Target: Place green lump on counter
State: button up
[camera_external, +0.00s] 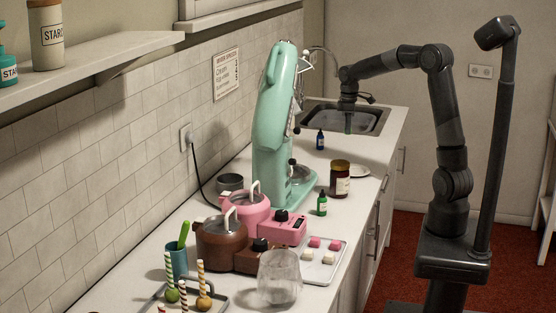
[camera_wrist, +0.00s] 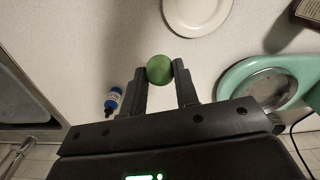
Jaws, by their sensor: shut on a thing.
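My gripper (camera_wrist: 162,82) is shut on the green lump (camera_wrist: 160,69), a round green piece held between the two dark fingertips. The white counter (camera_wrist: 95,35) lies below the lump in the wrist view. The counter (camera_external: 225,270) runs along the tiled wall in the external view. The lump looks held above the surface; the exact height cannot be told.
A sink (camera_external: 375,121) is at the far end. A blue bottle (camera_external: 320,140), white plate (camera_external: 359,171), brown jar (camera_external: 340,180) and mint mixer (camera_external: 275,125) stand nearby. Pink and brown pots, a green bottle (camera_external: 322,203) and a tray of cubes (camera_external: 330,272) crowd the near counter.

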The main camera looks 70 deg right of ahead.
jog(key=w+a+f+n, duration=0.1)
jog(key=w+a+f, duration=0.2)
jog(key=a, duration=0.1)
jog(key=w+a+f+n, duration=0.2)
jog(key=a+f, duration=0.1)
jog(key=a, duration=0.2)
jog(key=w+a+f+n, duration=0.1)
jog(key=w+a+f, duration=0.1)
jog(key=w+a, duration=0.1)
jog(key=shift+w+a+f+n, duration=0.3)
jog(key=shift+a+f+n, duration=0.1)
jog(key=shift+a, duration=0.35)
jog(key=shift+f, duration=1.95)
jog(key=shift+f, duration=0.1)
jog(key=o, duration=1)
jog(key=shift+c, duration=0.2)
